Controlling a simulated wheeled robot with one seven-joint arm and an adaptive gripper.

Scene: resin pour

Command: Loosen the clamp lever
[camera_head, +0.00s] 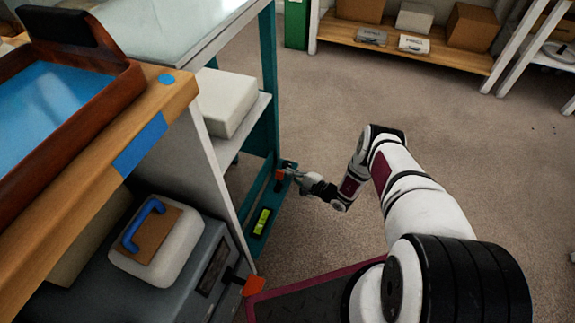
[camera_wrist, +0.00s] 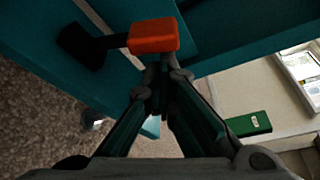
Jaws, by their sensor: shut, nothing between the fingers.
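An orange-red clamp lever handle (camera_wrist: 153,36) on a black arm (camera_wrist: 88,46) sticks out from the teal frame in the wrist view. In the head view its small orange end (camera_head: 280,178) shows on the teal frame post, beside the fingertips. My gripper (camera_head: 290,175) is shut and empty. In the wrist view the fingertips (camera_wrist: 162,74) meet just below the orange handle; I cannot tell whether they touch it. A second orange handle (camera_head: 251,285) on a black stem shows nearer, at the foot of the white panel.
A teal frame (camera_head: 269,75) with a lower shelf carries a white block (camera_head: 225,101) and a yellow-green level (camera_head: 262,221). A wooden bench edge (camera_head: 165,115) lies left, above a grey case (camera_head: 215,265). Open carpet (camera_head: 330,95) lies behind and right.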

